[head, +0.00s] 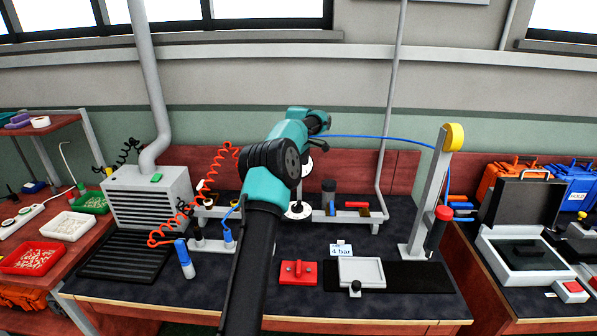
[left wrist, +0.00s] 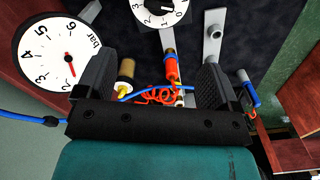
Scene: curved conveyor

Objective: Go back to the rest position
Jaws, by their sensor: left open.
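My left arm, teal and black, rises through the middle of the head view, over the dark bench mat (head: 330,240). Its gripper is hidden or unclear there. In the left wrist view my left gripper (left wrist: 160,62) is open, with two black fingers apart. Nothing is clamped between them. Beyond the fingers I see a brass-coloured fitting (left wrist: 126,70), a red-orange fitting (left wrist: 172,68) and a coiled orange hose (left wrist: 157,96). A white round gauge (left wrist: 55,52) is close beside the left finger; I cannot tell whether they touch. My right gripper is not in view.
A yellow-topped post (head: 440,190) stands on the right of the bench. A red block (head: 298,272) and a white square tray (head: 362,271) lie at the front. A grey vented box (head: 150,198) stands on the left. A blue hose (head: 375,137) runs behind my arm.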

